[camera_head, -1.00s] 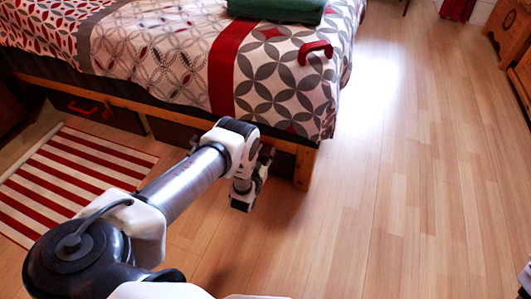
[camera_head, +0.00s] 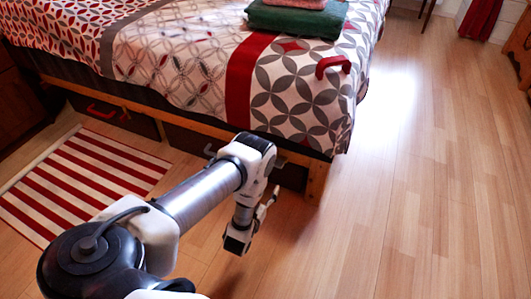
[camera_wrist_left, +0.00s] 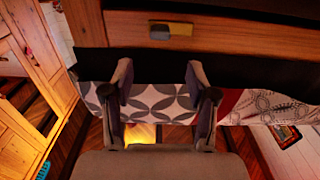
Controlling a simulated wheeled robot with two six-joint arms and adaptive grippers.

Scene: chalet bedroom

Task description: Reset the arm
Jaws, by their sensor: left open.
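My left arm (camera_head: 200,195) reaches from the lower left toward the foot of the bed. Its wrist is bent downward. My left gripper (camera_head: 268,203) hangs low in front of the bed's wooden frame, above the floor. In the left wrist view the gripper (camera_wrist_left: 160,82) has its two fingers spread apart with nothing between them. The patterned bedspread (camera_wrist_left: 155,100) shows behind the fingers. My right gripper is not in view.
The bed (camera_head: 293,93) carries folded green (camera_head: 295,19) and pink towels and a red curved object (camera_head: 333,66). Drawers sit below it. A red-striped rug (camera_head: 85,180) lies left. Wooden floor (camera_head: 430,190) is clear to the right.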

